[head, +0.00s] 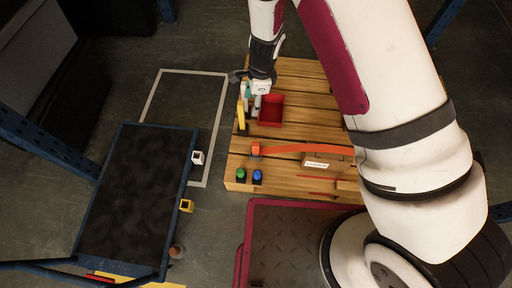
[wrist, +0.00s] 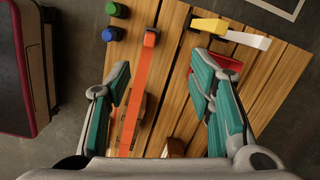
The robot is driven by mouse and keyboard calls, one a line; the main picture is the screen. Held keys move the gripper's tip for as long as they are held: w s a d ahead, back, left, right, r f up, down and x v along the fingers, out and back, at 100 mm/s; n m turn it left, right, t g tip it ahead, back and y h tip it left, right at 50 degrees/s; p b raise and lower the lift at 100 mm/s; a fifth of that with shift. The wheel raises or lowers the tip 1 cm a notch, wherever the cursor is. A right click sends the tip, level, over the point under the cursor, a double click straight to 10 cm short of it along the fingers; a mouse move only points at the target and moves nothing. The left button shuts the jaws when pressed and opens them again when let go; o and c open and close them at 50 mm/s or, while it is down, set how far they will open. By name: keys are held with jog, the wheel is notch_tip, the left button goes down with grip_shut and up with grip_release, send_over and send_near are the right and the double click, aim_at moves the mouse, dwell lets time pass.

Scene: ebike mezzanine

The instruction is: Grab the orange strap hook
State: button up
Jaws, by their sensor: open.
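The orange strap (head: 310,149) lies across the wooden pallet-like top, with its orange hook end (head: 256,148) at the left. In the wrist view the hook end (wrist: 151,38) is near the top centre, and the strap (wrist: 135,95) runs down from it between my fingers in the picture. My gripper (wrist: 160,78) is open, with teal finger pads spread apart and nothing between them. In the head view my gripper (head: 253,98) is beside the red bin, farther back than the hook and apart from it.
A red bin (head: 271,110) and a yellow tool (head: 241,118) are close to my gripper. Green (head: 241,174) and blue (head: 257,177) round pieces are at the front left corner of the wooden top (head: 330,85). A dark blue-framed table (head: 135,200) stands at left.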

aim_at(256, 144)
jog(key=f+b, duration=0.1)
jog(key=f, duration=0.6)
jog(key=s+f+m+h+b, duration=0.1)
jog(key=f+b, duration=0.1)
jog(key=f, duration=0.6)
jog(key=f+m+b, duration=0.1)
jog(key=f+b, duration=0.1)
jog(key=f, duration=0.6)
jog(key=shift+s+d+h, duration=0.3)
jog(key=shift+d, duration=0.05)
jog(key=shift+f+b, duration=1.45)
jog(key=shift+f, duration=1.55)
grip_shut()
